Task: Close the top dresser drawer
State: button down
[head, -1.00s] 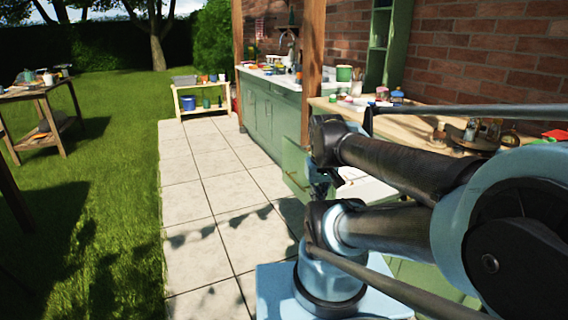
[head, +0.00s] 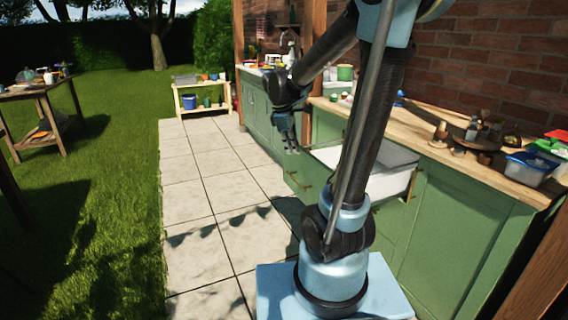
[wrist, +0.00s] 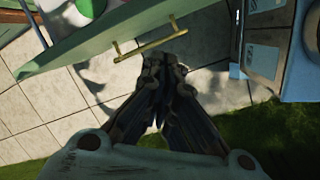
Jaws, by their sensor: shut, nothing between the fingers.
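The top dresser drawer (head: 312,195) is pulled out from the green dresser (head: 455,215), and its pale inside shows behind my arm. Its green front also shows in the wrist view (wrist: 90,45), with a brass bar handle (wrist: 150,40) on it. My gripper (head: 289,148) hangs fingers down in front of the drawer, near the top of its front in the head view. In the wrist view its fingers (wrist: 163,62) are together with nothing between them, just by the handle. I cannot tell whether they touch the drawer front. My arm hides part of the drawer.
The wooden counter (head: 418,135) above carries jars, bottles and a blue tub (head: 530,168) at its right end. Paving (head: 215,200) in front of the dresser is clear. A low shelf (head: 202,103) stands at the back, and a wooden table (head: 40,100) at the left.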

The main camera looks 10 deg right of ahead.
jog(key=w+a+f+n+h, duration=0.1)
jog(key=w+a+f+n, duration=0.1)
jog(key=w+a+n, duration=0.3)
jog(key=w+a+f+n, duration=0.2)
jog(key=w+a, duration=0.1)
jog(key=w, duration=0.5)
jog(key=w+d+f, duration=0.2)
jog(key=d+f, duration=0.5)
jog(key=f, duration=0.2)
jog(key=shift+w+h, duration=0.3)
jog(key=shift+w, duration=0.05)
jog(key=shift+f, duration=0.1)
